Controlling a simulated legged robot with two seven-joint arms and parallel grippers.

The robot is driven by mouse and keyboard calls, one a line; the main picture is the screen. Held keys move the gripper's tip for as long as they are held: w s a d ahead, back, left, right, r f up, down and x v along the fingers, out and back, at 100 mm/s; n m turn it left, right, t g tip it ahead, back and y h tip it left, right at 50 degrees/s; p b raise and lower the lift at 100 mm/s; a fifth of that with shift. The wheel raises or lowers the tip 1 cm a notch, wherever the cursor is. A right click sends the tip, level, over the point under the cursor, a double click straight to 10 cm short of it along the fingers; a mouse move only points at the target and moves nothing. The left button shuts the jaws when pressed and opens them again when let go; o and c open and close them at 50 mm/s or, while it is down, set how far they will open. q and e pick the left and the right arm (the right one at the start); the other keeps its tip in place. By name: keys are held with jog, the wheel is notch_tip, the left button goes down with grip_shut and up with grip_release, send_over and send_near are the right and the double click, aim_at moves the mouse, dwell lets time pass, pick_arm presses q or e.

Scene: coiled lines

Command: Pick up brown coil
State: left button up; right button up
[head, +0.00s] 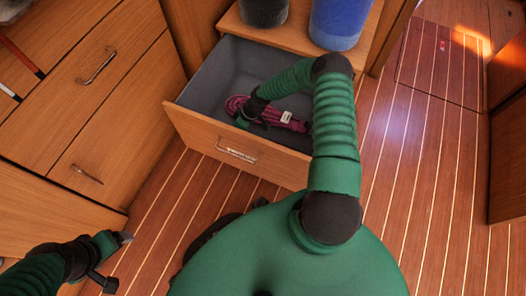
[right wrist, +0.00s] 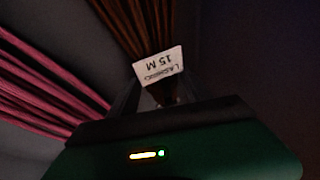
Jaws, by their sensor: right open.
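In the head view my right gripper (head: 243,117) is down inside the open drawer, and I cannot make out the brown coil there. My left gripper (head: 117,262) is open and empty at the lower left, above the floor.
A pink coil (head: 294,125) with a white tag lies in the grey-lined drawer (head: 212,72); pink strands (right wrist: 45,70) also show left in the wrist view. A blue container (head: 338,22) and a dark one (head: 263,10) stand above. Wooden cabinets flank the striped floor.

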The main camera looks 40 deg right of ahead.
jog(key=shift+w+a+f, duration=0.1)
jog(key=shift+a, duration=0.05)
grip_shut()
dwell(0.4)
